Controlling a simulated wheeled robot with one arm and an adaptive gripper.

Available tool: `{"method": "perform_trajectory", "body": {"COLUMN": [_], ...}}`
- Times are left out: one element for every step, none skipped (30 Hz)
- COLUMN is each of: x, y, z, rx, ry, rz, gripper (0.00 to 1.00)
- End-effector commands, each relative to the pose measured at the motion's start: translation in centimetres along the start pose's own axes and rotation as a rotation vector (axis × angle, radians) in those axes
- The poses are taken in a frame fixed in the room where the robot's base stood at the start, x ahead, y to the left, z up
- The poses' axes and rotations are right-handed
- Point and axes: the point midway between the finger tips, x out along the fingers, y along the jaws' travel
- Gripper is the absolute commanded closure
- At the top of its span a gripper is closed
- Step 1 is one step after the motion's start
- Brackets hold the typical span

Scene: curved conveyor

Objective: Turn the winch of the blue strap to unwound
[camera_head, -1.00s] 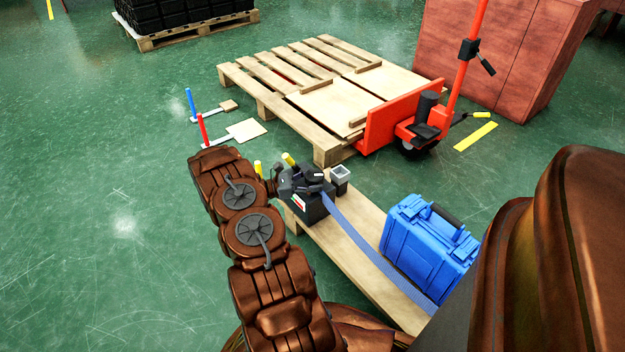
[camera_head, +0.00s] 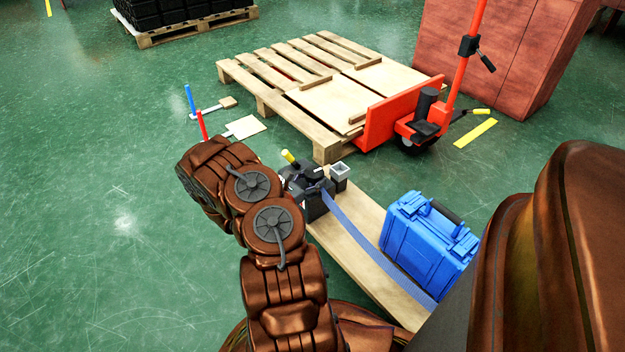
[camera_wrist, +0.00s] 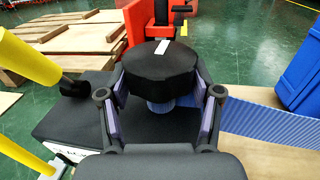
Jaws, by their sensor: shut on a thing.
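The winch is a black box (camera_head: 318,207) with a round black knob (camera_wrist: 160,66) that carries a white mark on its far side. The blue strap (camera_head: 352,232) runs from under the knob along a wooden board; it also shows in the wrist view (camera_wrist: 250,120). My gripper (camera_wrist: 162,95) has a finger on each side of the knob and is shut on it. In the head view the gripper is small and partly hidden by my arm. Yellow-ended handles (camera_wrist: 25,58) stand at the left of the wrist view.
A blue case (camera_head: 428,245) stands on the wooden board (camera_head: 350,255) beside the strap. Behind are a pallet (camera_head: 300,85) and a red pallet jack (camera_head: 400,115). The green floor at left is mostly clear.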

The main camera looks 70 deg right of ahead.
Motion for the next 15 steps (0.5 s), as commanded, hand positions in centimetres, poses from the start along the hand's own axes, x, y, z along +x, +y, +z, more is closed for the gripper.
{"method": "perform_trajectory", "body": {"x": [0.01, 0.00, 0.00, 0.00, -0.01, -0.02, -0.03, -0.03, -0.04, -0.04, -0.04, -0.05, -0.05, -0.05, -0.05], "y": [-0.13, -0.12, -0.11, -0.10, -0.08, -0.07, -0.05, -0.05, -0.03, -0.03, -0.02, -0.02, -0.01, -0.02, -0.01], "z": [-0.09, -0.09, -0.10, -0.10, -0.10, -0.10, -0.10, -0.10, -0.10, -0.09, -0.10, -0.09, -0.09, -0.10, -0.10], "rx": [-0.003, -0.003, -0.003, -0.002, -0.002, -0.001, 0.000, 0.000, 0.000, 0.000, 0.000, 0.001, 0.001, 0.001, 0.001], "ry": [0.000, 0.001, 0.001, 0.002, 0.002, 0.002, 0.003, 0.003, 0.003, 0.003, 0.003, 0.003, 0.003, 0.003, 0.003], "rz": [0.008, 0.013, 0.019, 0.023, 0.026, 0.030, 0.032, 0.034, 0.035, 0.036, 0.037, 0.037, 0.037, 0.037, 0.037], "gripper": [0.71, 0.71, 0.71, 0.71, 0.71, 0.71, 0.71, 0.71, 0.71, 0.71, 0.71, 0.71, 0.71, 0.71, 0.71]}}
